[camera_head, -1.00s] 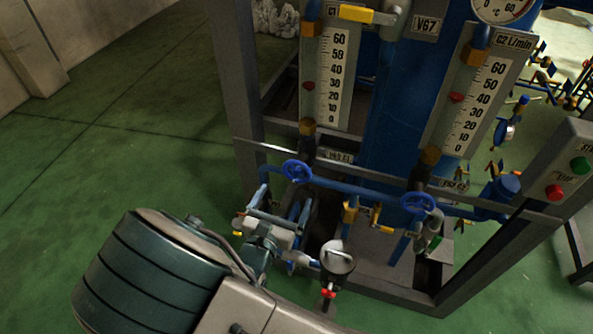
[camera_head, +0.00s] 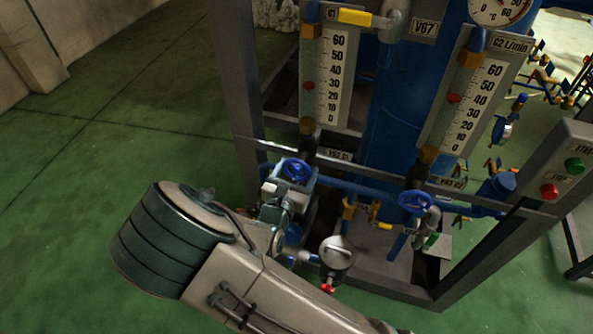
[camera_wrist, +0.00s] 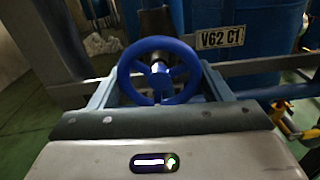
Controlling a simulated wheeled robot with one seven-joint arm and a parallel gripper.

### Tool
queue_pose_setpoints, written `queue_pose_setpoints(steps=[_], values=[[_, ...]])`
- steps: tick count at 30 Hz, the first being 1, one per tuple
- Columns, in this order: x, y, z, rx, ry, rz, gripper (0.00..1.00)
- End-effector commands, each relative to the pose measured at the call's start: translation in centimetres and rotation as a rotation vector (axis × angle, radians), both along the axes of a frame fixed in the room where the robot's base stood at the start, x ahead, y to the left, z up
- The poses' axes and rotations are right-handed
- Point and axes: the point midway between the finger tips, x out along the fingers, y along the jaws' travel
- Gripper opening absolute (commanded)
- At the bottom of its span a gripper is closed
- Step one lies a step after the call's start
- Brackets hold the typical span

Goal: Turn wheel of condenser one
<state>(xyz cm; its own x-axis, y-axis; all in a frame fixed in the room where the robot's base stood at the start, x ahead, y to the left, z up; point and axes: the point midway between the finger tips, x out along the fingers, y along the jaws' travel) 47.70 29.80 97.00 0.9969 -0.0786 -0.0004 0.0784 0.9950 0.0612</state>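The blue handwheel (camera_head: 298,170) beside the C1 gauge sits on a pipe at the left of the rig. It fills the middle of the wrist view (camera_wrist: 122,78), left of the V62 C1 label (camera_wrist: 220,38). My gripper (camera_head: 292,184) is at this wheel. In the wrist view, the two light-blue fingers of my gripper (camera_wrist: 159,72) stand apart, one on each side of the rim. The fingers look open around the wheel; whether they touch the rim cannot be told. In the head view the fingertips are partly hidden.
A second blue handwheel (camera_head: 415,202) is to the right, under the C2 gauge (camera_head: 474,105). A small round gauge (camera_head: 336,253) is just below my wrist. A steel post (camera_head: 233,90) stands to the left. A button box (camera_head: 565,165) is at the right. Green floor is open at left.

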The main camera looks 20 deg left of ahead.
Motion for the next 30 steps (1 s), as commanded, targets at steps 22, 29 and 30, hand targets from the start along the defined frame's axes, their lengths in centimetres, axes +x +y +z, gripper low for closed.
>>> queue_pose_setpoints(steps=[22,29,30], values=[[-0.02,-0.04,0.06,-0.209,0.015,0.001,0.49],[-0.03,-0.04,0.06,-0.208,0.015,0.001,0.94],[-0.03,-0.04,0.06,-0.208,0.015,0.001,0.94]])
